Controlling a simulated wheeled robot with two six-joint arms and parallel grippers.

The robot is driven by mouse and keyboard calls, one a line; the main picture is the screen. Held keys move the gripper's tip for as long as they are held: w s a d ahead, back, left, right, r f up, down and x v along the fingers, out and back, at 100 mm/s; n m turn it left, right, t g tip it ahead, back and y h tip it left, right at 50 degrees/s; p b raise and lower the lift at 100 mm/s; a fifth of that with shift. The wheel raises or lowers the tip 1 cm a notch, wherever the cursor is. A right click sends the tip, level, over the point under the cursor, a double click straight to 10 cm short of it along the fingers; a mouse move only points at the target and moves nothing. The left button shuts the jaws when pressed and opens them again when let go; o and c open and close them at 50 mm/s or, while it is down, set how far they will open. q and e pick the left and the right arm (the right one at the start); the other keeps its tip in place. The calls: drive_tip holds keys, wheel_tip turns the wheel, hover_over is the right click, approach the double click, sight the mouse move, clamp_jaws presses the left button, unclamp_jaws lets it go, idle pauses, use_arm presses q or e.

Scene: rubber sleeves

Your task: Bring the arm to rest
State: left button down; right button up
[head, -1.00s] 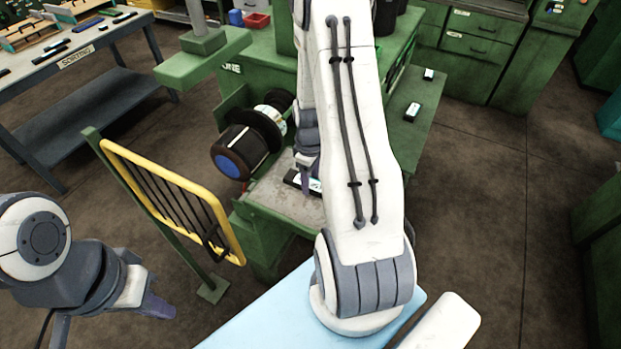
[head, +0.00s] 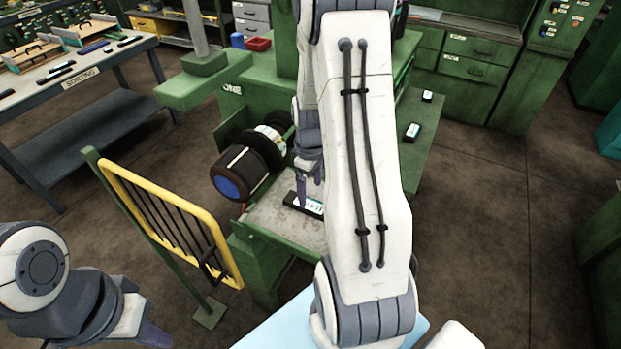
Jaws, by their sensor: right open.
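My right arm reaches forward from the bottom centre over the green machine. My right gripper (head: 308,180) points down, open, above the machine's bed (head: 268,220). A dark sleeve-like piece with a white and teal label (head: 308,205) lies on the bed just below the fingertips. Whether they touch it I cannot tell. The arm hides the bed's right side. My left gripper (head: 150,338) is at the bottom left, partly cut off by the picture's edge. It is away from all objects, and its jaw state does not show.
A yellow-framed guard (head: 170,215) stands on a green post left of the machine. A dark roller with a blue end (head: 240,175) sits beside the bed. Two labelled pieces (head: 412,132) lie on the green side surface at right. A sorting table (head: 70,90) stands at the upper left. Floor at right is clear.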

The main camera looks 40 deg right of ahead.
drive_tip(key=shift+r, duration=2.45)
